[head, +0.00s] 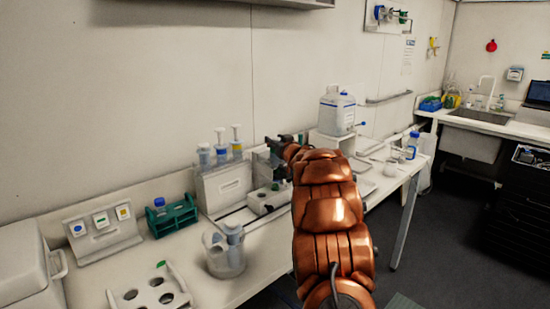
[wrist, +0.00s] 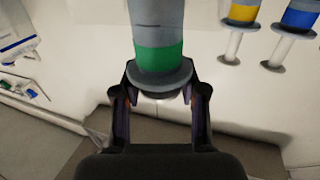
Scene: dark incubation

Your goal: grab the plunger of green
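The green-banded syringe (wrist: 158,40) fills the top middle of the wrist view. Its grey flange (wrist: 158,82) lies between the fingers of my gripper (wrist: 160,96). The fingers stand apart, one on each side, and appear open. The plunger beyond the flange is hidden, and I cannot tell whether either finger touches it. In the head view, my gripper (head: 279,146) is at the right end of the syringe row and covers the green syringe there.
The yellow-banded syringe (head: 237,148) and blue-banded syringe (head: 221,150) stand upright close by, on the white rack (head: 222,185). A green tube rack (head: 172,218), a clear beaker (head: 224,258) and a large bottle (head: 337,112) share the bench.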

